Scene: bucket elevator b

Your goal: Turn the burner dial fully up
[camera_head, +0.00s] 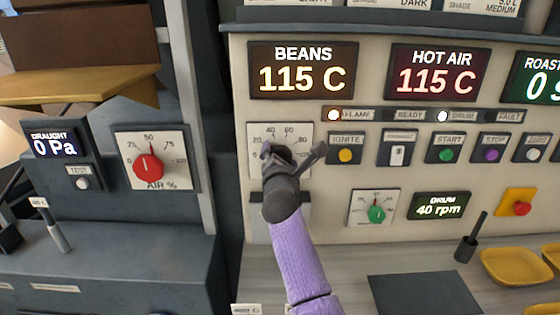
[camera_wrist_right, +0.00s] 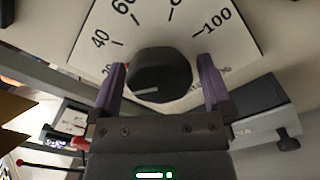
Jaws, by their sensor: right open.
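The burner dial is a round black knob (camera_wrist_right: 160,72) on a white scale plate (camera_head: 290,130), left of the IGNITE button. In the wrist view, a short white mark on the knob points to the lower left, near the scale's low end. My right gripper (camera_head: 292,154) is at the dial in the head view and hides most of the knob there. In the wrist view its two purple fingers stand open, one on each side of the knob. A small gap seems to show at each finger; contact is hard to tell. My left gripper is not in view.
Screens above read BEANS (camera_head: 303,72) 115 C and HOT AIR (camera_head: 437,74) 115 C. The IGNITE button (camera_head: 345,155) is close to my right finger. A green drum dial (camera_head: 376,214) is below right. A red AIR dial (camera_head: 149,168) is on the left panel. Yellow trays (camera_head: 518,268) lie at right.

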